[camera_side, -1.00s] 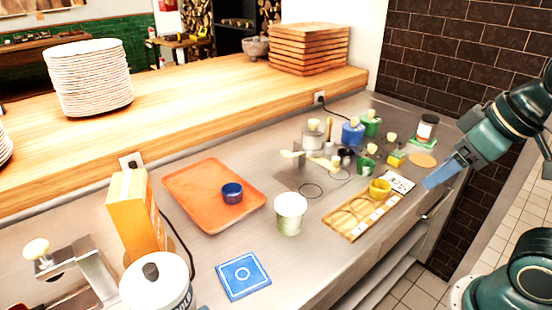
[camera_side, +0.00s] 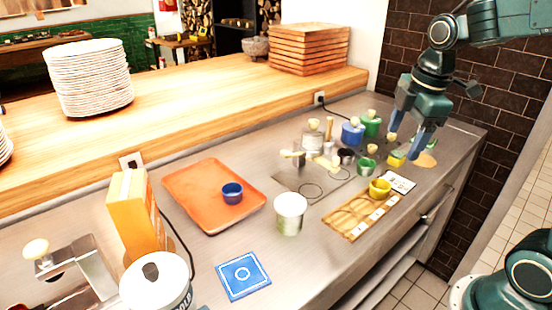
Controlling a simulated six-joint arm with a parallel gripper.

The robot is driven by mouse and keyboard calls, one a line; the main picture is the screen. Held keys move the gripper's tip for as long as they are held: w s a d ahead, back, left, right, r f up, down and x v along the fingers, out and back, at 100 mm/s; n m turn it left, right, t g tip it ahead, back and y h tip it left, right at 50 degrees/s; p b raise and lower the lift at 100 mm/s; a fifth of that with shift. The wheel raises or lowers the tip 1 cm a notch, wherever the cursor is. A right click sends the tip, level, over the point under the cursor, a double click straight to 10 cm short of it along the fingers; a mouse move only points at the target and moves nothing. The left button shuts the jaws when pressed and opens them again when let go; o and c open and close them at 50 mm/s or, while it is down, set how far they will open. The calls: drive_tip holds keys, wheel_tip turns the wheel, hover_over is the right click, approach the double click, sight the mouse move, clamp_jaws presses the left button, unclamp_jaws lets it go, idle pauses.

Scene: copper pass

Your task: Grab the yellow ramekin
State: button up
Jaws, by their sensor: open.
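The yellow ramekin (camera_side: 380,189) is a small round cup at the far end of the wooden rack (camera_side: 345,226), on the steel counter. My gripper (camera_side: 406,142) is open, fingers pointing down, above the back right of the counter. It is behind and to the right of the ramekin, apart from it. The fingers hold nothing that I can see. A yellow square container (camera_side: 396,159) is just below the fingertips in the picture; I cannot tell whether they touch it.
Several containers crowd the back, among them a blue one (camera_side: 352,133) and a small green one (camera_side: 367,165). A white label card (camera_side: 399,182) lies beside the ramekin. A white tub (camera_side: 290,214), an orange tray (camera_side: 186,188) and a blue mat (camera_side: 236,281) are further left.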

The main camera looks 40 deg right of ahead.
drive_tip(key=w+d+f+n+g, duration=0.2)
drive_tip(key=w+d+f+n, duration=0.2)
drive_tip(key=w+d+n, duration=0.1)
drive_tip(key=shift+w+d+f+n, duration=0.25)
drive_tip(key=shift+d+f+n, duration=0.25)
drive_tip(key=shift+n, duration=0.3)
hover_over(381, 182)
drive_tip(key=s+a, duration=0.1)
drive_tip(key=a, duration=0.1)
drive_tip(key=shift+a+f, duration=0.1)
drive_tip(key=shift+f, duration=4.1)
drive_tip(key=shift+f, duration=2.6)
drive_tip(key=c, duration=1.1)
